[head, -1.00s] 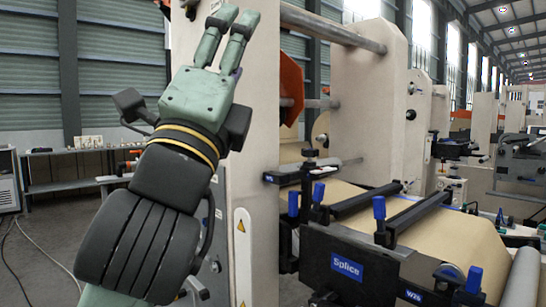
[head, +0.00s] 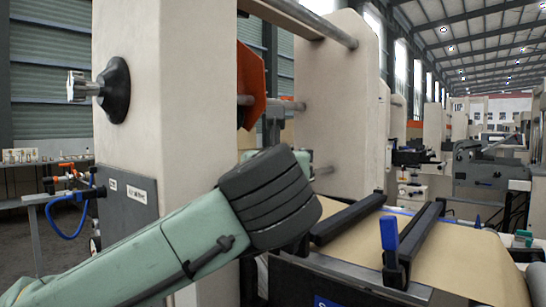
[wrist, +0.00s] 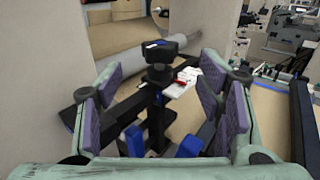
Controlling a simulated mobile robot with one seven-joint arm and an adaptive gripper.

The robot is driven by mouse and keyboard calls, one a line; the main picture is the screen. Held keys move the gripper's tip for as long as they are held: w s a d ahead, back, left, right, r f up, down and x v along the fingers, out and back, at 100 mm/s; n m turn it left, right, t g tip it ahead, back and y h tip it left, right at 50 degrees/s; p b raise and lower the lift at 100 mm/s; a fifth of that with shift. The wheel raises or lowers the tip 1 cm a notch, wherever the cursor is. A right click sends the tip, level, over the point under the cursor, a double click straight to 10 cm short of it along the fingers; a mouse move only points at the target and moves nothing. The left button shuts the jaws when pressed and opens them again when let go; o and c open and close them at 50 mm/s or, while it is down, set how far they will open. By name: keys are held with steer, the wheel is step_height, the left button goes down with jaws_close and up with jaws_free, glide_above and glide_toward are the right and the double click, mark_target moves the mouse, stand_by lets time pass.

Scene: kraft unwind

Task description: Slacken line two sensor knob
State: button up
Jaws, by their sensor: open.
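In the wrist view a black knob (wrist: 160,74) stands on a dark upright post with a black block (wrist: 160,48) at its top. I cannot tell from any marking whether it is the line two sensor knob. My gripper (wrist: 160,88) is open, its purple-padded fingers spread to the left and right of the post. The knob appears between and beyond the fingers, with no visible contact. In the head view my own arm hides the knob and most of the gripper.
A dark crossbar (wrist: 125,110) and blue handles (wrist: 133,140) lie close below the gripper. Brown web (head: 440,255) runs over the splice table, with a blue-handled clamp (head: 390,235) and black bars (head: 415,230). A pale frame upright (head: 150,130) stands at left, bearing a silver-and-black knob (head: 112,90).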

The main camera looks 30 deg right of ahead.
steer(key=p+x, duration=0.1)
steer(key=x, duration=0.8)
steer(key=shift+p, duration=0.4)
steer(key=shift+c, duration=0.3)
steer(key=c, duration=1.1)
